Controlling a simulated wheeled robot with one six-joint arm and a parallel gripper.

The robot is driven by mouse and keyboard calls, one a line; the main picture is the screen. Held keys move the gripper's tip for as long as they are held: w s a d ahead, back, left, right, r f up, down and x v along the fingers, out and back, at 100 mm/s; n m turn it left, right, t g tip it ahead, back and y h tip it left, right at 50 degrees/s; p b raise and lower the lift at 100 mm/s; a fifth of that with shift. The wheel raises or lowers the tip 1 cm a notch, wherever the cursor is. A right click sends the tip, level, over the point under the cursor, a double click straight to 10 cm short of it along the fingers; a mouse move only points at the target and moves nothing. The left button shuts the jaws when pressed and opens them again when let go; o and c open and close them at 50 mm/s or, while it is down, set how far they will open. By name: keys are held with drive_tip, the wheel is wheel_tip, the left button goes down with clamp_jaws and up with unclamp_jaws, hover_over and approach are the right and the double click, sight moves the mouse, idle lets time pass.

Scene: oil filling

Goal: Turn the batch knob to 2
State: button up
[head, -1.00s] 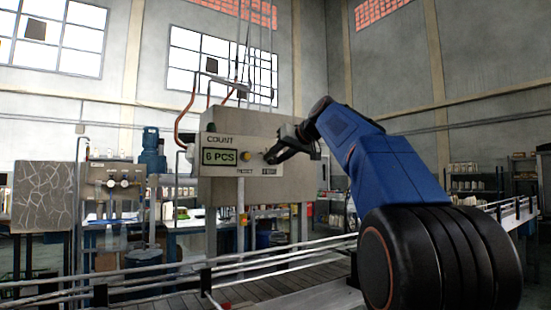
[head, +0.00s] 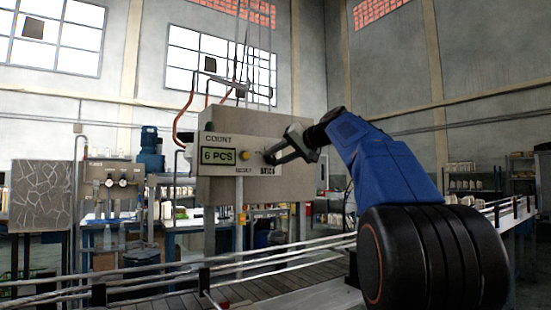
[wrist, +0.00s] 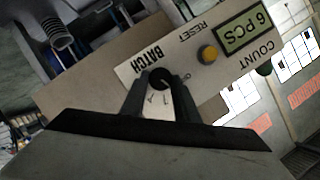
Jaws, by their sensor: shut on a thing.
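The batch knob (wrist: 160,77) is a round black knob with a light pointer mark, on the pale control panel under the word BATCH in the wrist view. My gripper (wrist: 161,88) is shut on the knob, with one finger on each side of it. In the head view my gripper (head: 270,157) reaches the right end of the panel and hides the knob. Small scale marks show beside the knob, but the number it points to is too small to read.
The count display (head: 218,156) reads 6 PCS. A yellow reset button (head: 246,155) sits between the display and my gripper; it also shows in the wrist view (wrist: 208,54). A railed conveyor (head: 270,279) runs below the grey box (head: 255,122).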

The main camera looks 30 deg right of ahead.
drive_tip(key=o, duration=1)
drive_tip(key=shift+o, duration=0.2)
drive_tip(key=v, duration=1.7)
drive_tip(key=shift+s, duration=0.2)
drive_tip(key=shift+d, duration=0.15)
